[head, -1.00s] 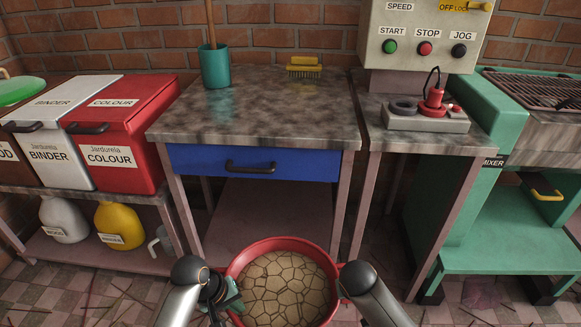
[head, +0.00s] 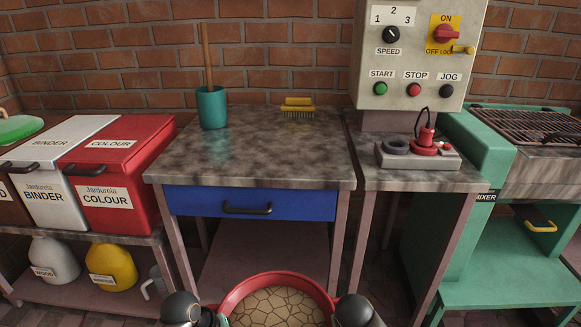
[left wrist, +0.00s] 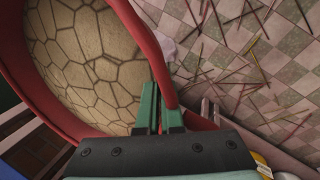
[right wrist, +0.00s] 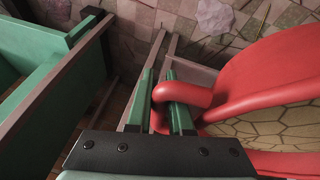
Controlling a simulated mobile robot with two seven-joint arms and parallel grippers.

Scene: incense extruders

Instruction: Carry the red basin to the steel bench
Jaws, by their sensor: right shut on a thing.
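The red basin (head: 277,279) is at the bottom edge of the head view, partly cut off, filled with a cracked tan mass. It is held level in front of the steel bench (head: 262,155), which has a mottled grey top and a blue drawer. My left gripper (left wrist: 160,103) is closed around the basin's handle in the left wrist view. My right gripper (right wrist: 159,92) is shut on the opposite red handle in the right wrist view. In the head view the fingers are mostly hidden or cut off.
On the bench's back part stand a teal cup (head: 212,108) with a stick and a yellow brush (head: 297,106); its front and middle are clear. The red colour bin (head: 113,165) is left. A socket block (head: 405,158) and control box (head: 410,65) are right, beside the green mixer (head: 470,150).

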